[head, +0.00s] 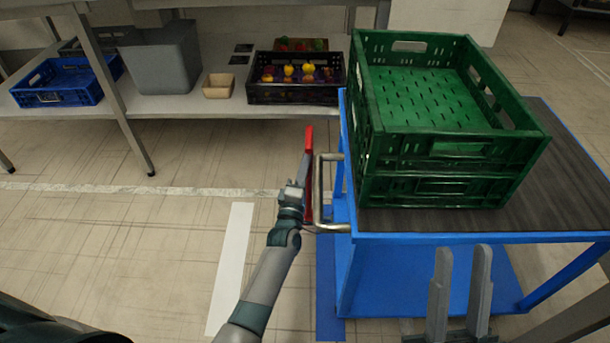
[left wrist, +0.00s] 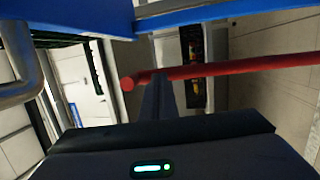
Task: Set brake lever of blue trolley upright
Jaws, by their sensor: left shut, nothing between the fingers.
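The blue trolley (head: 440,237) stands at the right, with a metal push handle (head: 320,190) on its left end. The red brake lever (head: 309,142) is beside this handle; its free end points up the picture, and its lower part is partly hidden by my gripper. I cannot tell its exact tilt. My left gripper (head: 300,178) is shut and empty, close against the lever's left side. In the left wrist view the red lever (left wrist: 230,70) crosses by the shut fingers (left wrist: 158,100); contact is unclear. My right gripper (head: 463,250) is open and empty near the trolley's front edge.
Stacked green crates (head: 450,160) sit on the trolley. A shelf table (head: 180,103) at the back holds a blue crate (head: 66,96), a grey bin (head: 160,58) and a black crate of produce (head: 295,93). The floor left of the trolley is clear.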

